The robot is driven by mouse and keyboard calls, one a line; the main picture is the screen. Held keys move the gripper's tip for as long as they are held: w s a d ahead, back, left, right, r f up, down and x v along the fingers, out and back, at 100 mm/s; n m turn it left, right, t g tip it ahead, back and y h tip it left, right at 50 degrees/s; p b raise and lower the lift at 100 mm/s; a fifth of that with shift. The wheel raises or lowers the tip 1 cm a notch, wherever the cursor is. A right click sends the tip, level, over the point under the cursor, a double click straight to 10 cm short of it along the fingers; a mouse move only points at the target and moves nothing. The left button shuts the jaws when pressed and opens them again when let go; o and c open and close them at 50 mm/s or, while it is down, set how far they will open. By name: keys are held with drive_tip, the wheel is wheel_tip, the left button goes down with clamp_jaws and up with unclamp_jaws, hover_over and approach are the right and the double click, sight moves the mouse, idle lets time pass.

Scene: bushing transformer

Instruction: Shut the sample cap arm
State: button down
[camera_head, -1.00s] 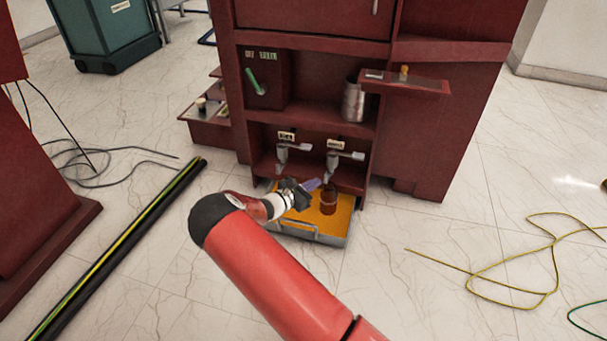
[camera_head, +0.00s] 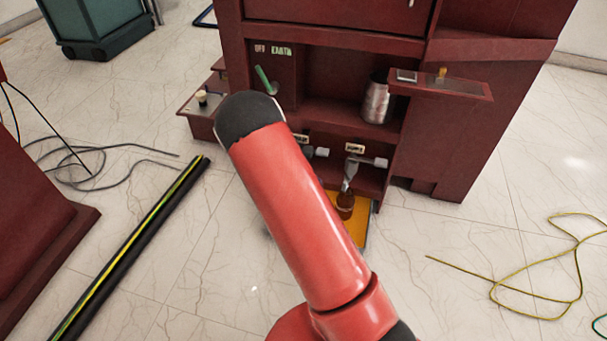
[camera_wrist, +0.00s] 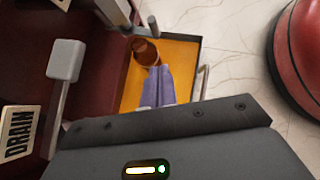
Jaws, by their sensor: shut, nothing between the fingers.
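The right-hand grey valve (camera_head: 350,172), under a small label, has a pale arm (camera_head: 375,161) sticking out to the right. I take it as the sample one; its label is too small to read. The left-hand valve (camera_head: 320,152) is mostly hidden behind my arm. In the wrist view a DRAIN label (camera_wrist: 18,133) lies beside a grey lever (camera_wrist: 62,76). My gripper (camera_wrist: 158,75) has purple fingers, shut and empty, over the tray beside the brown jar (camera_wrist: 145,52). Grey valve parts (camera_wrist: 115,12) show at the top edge. My gripper is hidden in the head view.
The yellow-floored tray (camera_head: 360,228) lies below the valves, with the jar (camera_head: 345,204) on it. A metal can (camera_head: 376,102) stands on the shelf above. A small red ledge (camera_head: 455,88) juts out to the right. A black pole (camera_head: 130,250) and cables lie on the floor.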

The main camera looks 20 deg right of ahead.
drive_tip(key=s+d+f, duration=0.1)
drive_tip(key=d, duration=0.4)
drive_tip(key=shift+s+d+f, duration=0.15)
drive_tip(key=shift+d+f, duration=0.2)
drive_tip(key=shift+f, duration=0.05)
